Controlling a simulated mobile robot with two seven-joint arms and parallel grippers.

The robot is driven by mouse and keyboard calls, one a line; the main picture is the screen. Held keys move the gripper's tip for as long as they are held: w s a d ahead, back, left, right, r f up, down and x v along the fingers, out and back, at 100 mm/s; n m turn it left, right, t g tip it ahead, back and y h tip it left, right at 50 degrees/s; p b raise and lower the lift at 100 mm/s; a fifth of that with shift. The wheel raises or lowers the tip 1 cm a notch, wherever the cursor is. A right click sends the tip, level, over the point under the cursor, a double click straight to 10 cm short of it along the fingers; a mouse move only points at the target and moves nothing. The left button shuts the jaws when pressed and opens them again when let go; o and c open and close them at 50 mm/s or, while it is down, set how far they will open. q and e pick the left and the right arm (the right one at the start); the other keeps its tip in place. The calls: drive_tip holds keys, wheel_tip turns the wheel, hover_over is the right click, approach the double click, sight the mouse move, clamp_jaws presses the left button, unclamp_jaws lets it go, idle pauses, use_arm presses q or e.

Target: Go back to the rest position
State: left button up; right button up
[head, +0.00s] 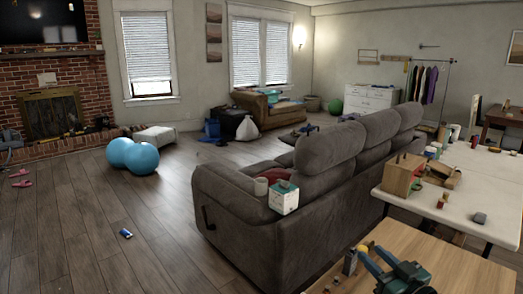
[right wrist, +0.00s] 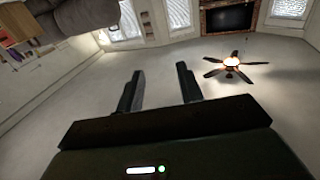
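My right gripper (right wrist: 160,70) shows in the right wrist view. Its two dark fingers are apart, with nothing between them. Behind the fingertips is only the pale ceiling, and the room appears upside down there. In the head view I cannot clearly make out the right gripper. My left gripper is not in view. The task names no object.
A grey sofa (head: 290,232) fills the middle. A white table (head: 480,205) and a wooden tabletop (head: 450,272) stand at right, with a teal-and-black object (head: 398,272) at the bottom edge. Blue balls (head: 141,158) lie left. The floor (head: 90,215) at left is mostly clear.

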drive_tip(key=s+a+f+g+h, duration=0.1)
drive_tip(key=s+a+f+g, duration=0.1)
drive_tip(key=s+a+f, duration=0.2)
drive_tip(key=s+a+f+g+h+p, duration=0.1)
drive_tip(key=s+a+f, duration=0.3)
drive_tip(key=s+f, duration=0.4)
drive_tip(key=s+a+f+m+g+h, duration=0.1)
drive_tip(key=s+a+f+g, duration=0.2)
drive_tip(key=s+f, duration=0.4)
drive_tip(key=s, duration=0.6)
drive_tip(key=shift+s+a+p, duration=0.2)
drive_tip(key=shift+a+p, duration=0.15)
drive_tip(key=shift+a, duration=0.05)
